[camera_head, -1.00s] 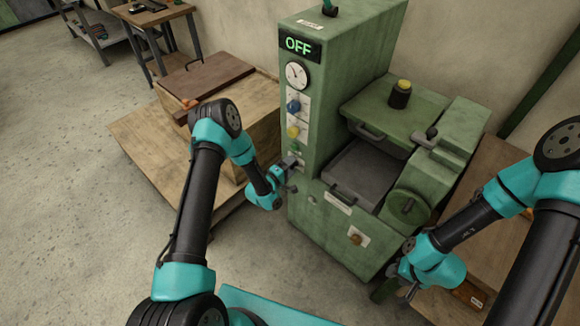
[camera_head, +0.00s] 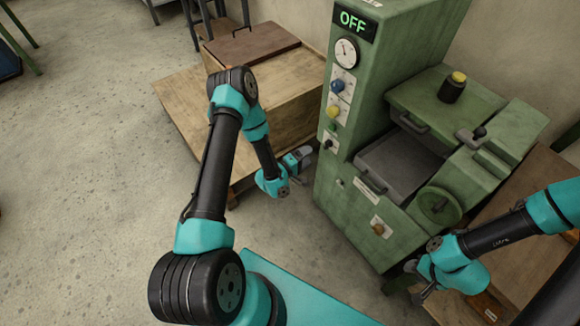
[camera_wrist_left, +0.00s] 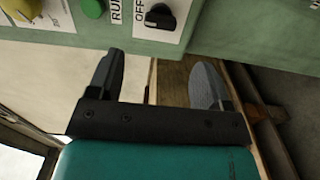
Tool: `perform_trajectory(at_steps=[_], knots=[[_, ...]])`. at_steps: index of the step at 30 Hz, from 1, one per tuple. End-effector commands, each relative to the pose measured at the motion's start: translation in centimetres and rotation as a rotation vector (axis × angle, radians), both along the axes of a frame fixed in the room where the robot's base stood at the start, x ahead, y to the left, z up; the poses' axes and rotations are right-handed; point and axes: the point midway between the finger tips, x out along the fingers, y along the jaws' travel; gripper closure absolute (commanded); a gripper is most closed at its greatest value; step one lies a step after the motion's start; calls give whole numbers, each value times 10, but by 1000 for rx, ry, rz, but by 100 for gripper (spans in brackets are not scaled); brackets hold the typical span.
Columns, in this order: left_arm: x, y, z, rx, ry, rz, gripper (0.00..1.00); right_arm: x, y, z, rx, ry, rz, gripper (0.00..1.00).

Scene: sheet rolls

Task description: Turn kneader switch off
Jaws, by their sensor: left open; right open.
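The green kneader (camera_head: 340,215) stands right of centre in the head view, and its display (camera_head: 354,21) reads OFF. The black kneader switch (camera_head: 329,143) sits low on its front panel. My left gripper (camera_head: 304,160) is open and empty, just left of the panel and apart from the switch. Its two spread fingers (camera_wrist_left: 160,75) show below the knob in the wrist view. My right gripper (camera_head: 417,284) is open, low beside the kneader's front right.
A gauge (camera_head: 347,52), a blue knob (camera_head: 337,86) and a yellow knob (camera_head: 333,112) sit above the switch. A green button (camera_wrist_left: 93,8) is beside RUN. A wooden crate (camera_head: 265,95) stands left of the kneader. Open concrete floor (camera_head: 90,170) lies at the left.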

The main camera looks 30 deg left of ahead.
Motion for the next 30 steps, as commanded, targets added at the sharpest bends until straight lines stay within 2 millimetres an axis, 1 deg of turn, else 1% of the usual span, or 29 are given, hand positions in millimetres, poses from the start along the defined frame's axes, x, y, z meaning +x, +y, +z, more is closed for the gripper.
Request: perform_trajectory(at_steps=[1,6,9,13,18,30], knots=[[-10,6,-1,-2,4,3,28,0,0,0,0,0,0,57],[-39,19,0,-1,4,4,28,0,0,0,0,0,0,57],[-54,26,0,-1,3,4,28,0,0,0,0,0,0,57],[-67,31,0,-1,3,2,28,0,0,0,0,0,0,57],[-74,34,0,0,0,0,28,0,0,0,0,0,0,57],[-74,34,0,0,0,0,28,0,0,0,0,0,0,57]])
